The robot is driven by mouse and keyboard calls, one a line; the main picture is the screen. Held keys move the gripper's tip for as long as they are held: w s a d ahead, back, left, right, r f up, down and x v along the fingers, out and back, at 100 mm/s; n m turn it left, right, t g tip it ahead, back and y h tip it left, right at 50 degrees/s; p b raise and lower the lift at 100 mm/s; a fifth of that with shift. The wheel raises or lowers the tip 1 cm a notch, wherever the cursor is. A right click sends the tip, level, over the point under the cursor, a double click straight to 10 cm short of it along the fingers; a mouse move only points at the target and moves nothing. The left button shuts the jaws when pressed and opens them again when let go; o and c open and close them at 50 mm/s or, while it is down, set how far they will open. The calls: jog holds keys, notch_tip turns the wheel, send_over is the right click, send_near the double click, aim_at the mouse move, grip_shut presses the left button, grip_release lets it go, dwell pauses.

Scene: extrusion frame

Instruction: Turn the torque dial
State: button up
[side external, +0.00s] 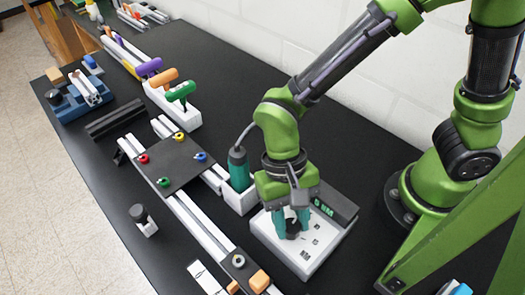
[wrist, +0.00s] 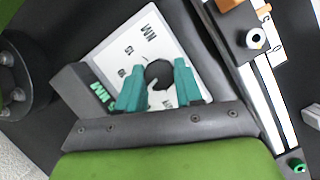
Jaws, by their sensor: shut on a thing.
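The torque dial (wrist: 158,72) is a round black knob on a white panel (side external: 314,259) with dark printed marks. It shows in the wrist view between the two teal fingers, and partly in the side view, where the fingers cover much of it. My gripper (wrist: 161,88) is over the panel with its fingers on either side of the dial, shut on it. In the side view my gripper (side external: 291,226) points down onto the dial. A dark block with green lettering (side external: 333,203) sits along the panel's back edge.
A teal screwdriver-like tool (side external: 238,167) stands in a white holder close left of my gripper. White extrusion rails (side external: 205,229) with a black plate (side external: 171,163) lie further left. An orange block (side external: 259,281) is near the front. Black table is bare behind the holder.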

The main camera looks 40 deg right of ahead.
jog(key=shift+d+m+t+y, duration=0.1)
jog(key=shift+m+t+y, duration=0.3)
jog(key=shift+m, duration=0.9)
jog(key=o, duration=1)
jog(key=shift+o, duration=0.2)
jog(key=v, duration=1.7)
jog(key=shift+d, duration=0.15)
jog(key=shift+w+f, duration=0.1)
